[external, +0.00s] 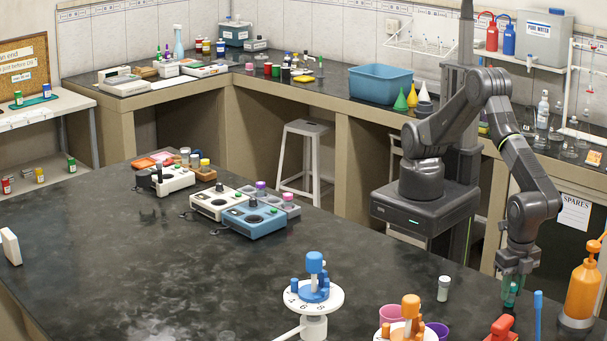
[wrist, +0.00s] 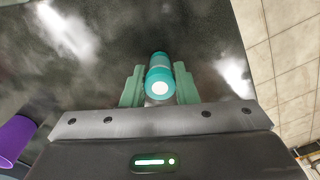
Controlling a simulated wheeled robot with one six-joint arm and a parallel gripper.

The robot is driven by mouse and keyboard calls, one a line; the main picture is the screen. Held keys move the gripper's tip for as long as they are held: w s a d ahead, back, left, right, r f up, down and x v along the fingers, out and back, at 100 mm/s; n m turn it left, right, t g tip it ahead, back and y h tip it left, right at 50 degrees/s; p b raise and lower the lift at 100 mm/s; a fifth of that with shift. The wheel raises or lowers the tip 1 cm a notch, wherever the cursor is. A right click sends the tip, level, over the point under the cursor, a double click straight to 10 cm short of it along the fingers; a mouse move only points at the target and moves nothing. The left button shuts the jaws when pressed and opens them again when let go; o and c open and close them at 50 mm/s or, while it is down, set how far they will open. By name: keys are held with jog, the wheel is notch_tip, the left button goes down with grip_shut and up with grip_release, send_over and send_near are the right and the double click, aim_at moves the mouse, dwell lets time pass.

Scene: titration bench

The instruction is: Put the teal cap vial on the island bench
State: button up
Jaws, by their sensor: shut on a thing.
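The teal cap vial (wrist: 159,82) is between the two green fingers of my gripper (wrist: 160,90), which is shut on it. Its teal end with a white disc faces the wrist camera. In the external view my gripper (external: 512,287) points down at the right part of the island bench (external: 140,275), and the vial shows teal between the fingers. The dark bench top (wrist: 100,60) lies under the vial in the wrist view. I cannot tell whether the vial touches it.
A grey-capped vial (external: 443,289) stands left of my gripper. An orange bottle (external: 582,285) and a red item (external: 502,328) are close by. A blue-topped round stand (external: 314,294) is further left. A purple cup (wrist: 14,138) and the bench edge with floor tiles (wrist: 285,50) show.

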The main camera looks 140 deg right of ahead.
aim_at(513, 285)
jog(key=shift+f, duration=0.25)
jog(key=o, duration=1)
jog(key=shift+r, duration=0.1)
notch_tip(513, 285, up, 12)
jog(key=shift+r+b, duration=0.15)
jog(key=shift+b, duration=0.95)
